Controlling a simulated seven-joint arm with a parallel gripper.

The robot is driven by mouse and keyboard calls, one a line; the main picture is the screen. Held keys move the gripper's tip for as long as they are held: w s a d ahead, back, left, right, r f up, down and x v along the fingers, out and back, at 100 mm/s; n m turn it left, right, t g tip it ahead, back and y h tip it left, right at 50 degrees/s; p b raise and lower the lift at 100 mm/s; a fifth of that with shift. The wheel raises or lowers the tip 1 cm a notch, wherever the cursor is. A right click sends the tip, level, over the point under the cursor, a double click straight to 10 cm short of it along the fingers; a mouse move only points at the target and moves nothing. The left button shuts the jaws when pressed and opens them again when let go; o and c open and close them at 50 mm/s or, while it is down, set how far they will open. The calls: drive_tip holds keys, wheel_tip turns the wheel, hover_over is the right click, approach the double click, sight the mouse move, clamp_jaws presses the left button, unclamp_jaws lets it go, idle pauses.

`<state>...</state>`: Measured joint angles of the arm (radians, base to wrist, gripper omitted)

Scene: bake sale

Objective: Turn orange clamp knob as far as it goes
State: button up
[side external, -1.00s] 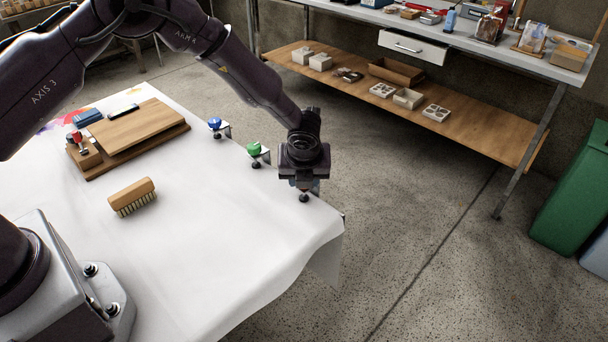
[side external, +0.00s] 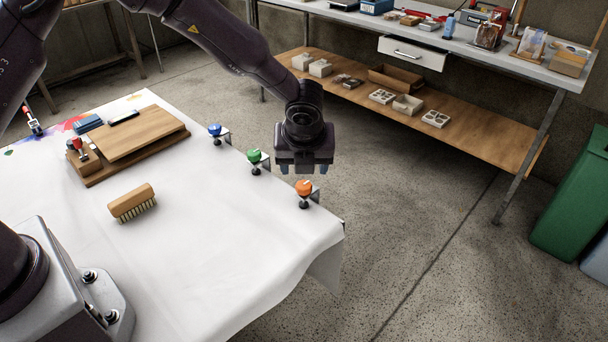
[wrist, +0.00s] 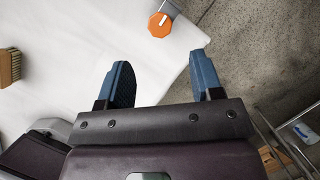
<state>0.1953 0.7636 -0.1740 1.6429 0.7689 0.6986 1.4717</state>
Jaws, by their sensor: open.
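The orange clamp knob (side external: 304,188) tops a clamp on the table's right edge, near the front corner. In the wrist view the orange knob (wrist: 160,25) is eight-sided with a pale pointer bar, and lies beyond the fingertips. My gripper (side external: 304,168) is above and slightly behind the knob in the side view, apart from it. Its two blue fingers (wrist: 158,72) are spread wide and empty.
A green-knobbed clamp (side external: 254,155) and a blue-knobbed clamp (side external: 215,130) sit along the same edge. A brush (side external: 132,202) and a wooden board (side external: 138,137) lie on the white-covered table (side external: 220,240). Past the edge is open floor.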

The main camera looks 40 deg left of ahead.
drive_tip(key=shift+v, duration=2.15)
drive_tip(key=s+a+r+n+h, duration=0.1)
drive_tip(key=s+a+r+n, duration=0.2)
drive_tip(key=s+r+n, duration=0.3)
drive_tip(key=s+a+r+n+t+h, duration=0.1)
drive_tip(key=s+a+r+n, duration=0.3)
drive_tip(key=s+n, duration=0.7)
drive_tip(key=s+a+r+n+t+h, duration=0.1)
drive_tip(key=s+a+r+n, duration=0.2)
drive_tip(key=s+r+n, duration=0.5)
drive_tip(key=shift+s+a+n, duration=0.35)
drive_tip(key=shift+s+n, duration=0.4)
drive_tip(key=shift+n, duration=0.35)
